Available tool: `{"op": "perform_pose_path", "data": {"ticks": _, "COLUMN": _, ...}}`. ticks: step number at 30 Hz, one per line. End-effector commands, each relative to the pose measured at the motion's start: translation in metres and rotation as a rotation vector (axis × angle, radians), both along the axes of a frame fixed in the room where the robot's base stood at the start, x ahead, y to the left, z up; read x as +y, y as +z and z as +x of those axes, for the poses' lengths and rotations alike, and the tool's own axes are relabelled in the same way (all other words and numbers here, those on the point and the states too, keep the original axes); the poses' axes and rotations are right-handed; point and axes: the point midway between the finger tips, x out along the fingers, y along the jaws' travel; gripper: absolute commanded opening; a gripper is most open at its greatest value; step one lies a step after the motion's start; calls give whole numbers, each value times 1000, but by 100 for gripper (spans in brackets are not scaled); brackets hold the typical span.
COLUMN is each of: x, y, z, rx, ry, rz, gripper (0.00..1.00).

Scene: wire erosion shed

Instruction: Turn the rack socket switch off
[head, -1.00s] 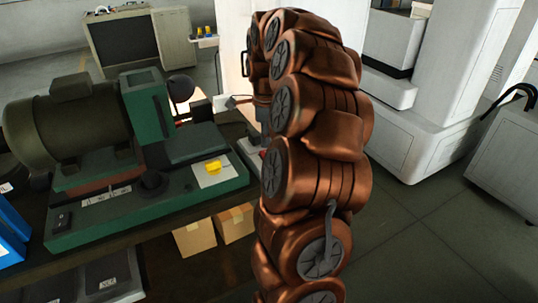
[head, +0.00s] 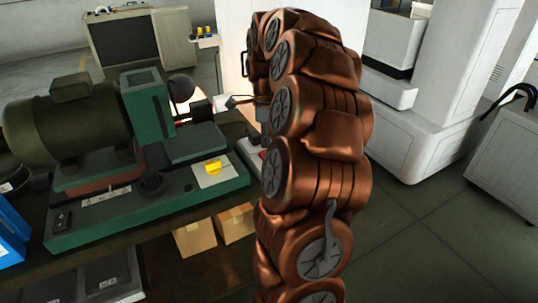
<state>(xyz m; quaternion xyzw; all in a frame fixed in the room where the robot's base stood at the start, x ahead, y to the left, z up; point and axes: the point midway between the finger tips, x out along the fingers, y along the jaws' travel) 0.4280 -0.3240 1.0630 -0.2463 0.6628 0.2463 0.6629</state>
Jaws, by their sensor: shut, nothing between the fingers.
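A pale block with a red part (head: 264,154), which may be the rack socket and its switch, sits at the right end of the bench, partly behind my copper arm. The switch's position is too small to tell. My gripper (head: 263,138) is mostly hidden behind the arm. Its grey lower part points down close above the pale block and looks shut and empty. I cannot tell whether it touches the block.
A green machine with a large motor (head: 68,122) fills the bench on the left; a yellow part (head: 213,167) lies on its base. Cardboard boxes (head: 195,238) stand below. White cabinets (head: 432,130) stand at right, with open floor (head: 430,240) in front.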

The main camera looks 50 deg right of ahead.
Motion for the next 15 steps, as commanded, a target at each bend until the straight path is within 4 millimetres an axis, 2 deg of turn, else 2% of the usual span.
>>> {"op": "perform_pose_path", "data": {"ticks": 15, "x": 0, "y": -7, "z": 0, "rx": 1, "ry": 0, "rz": 1, "gripper": 0}}
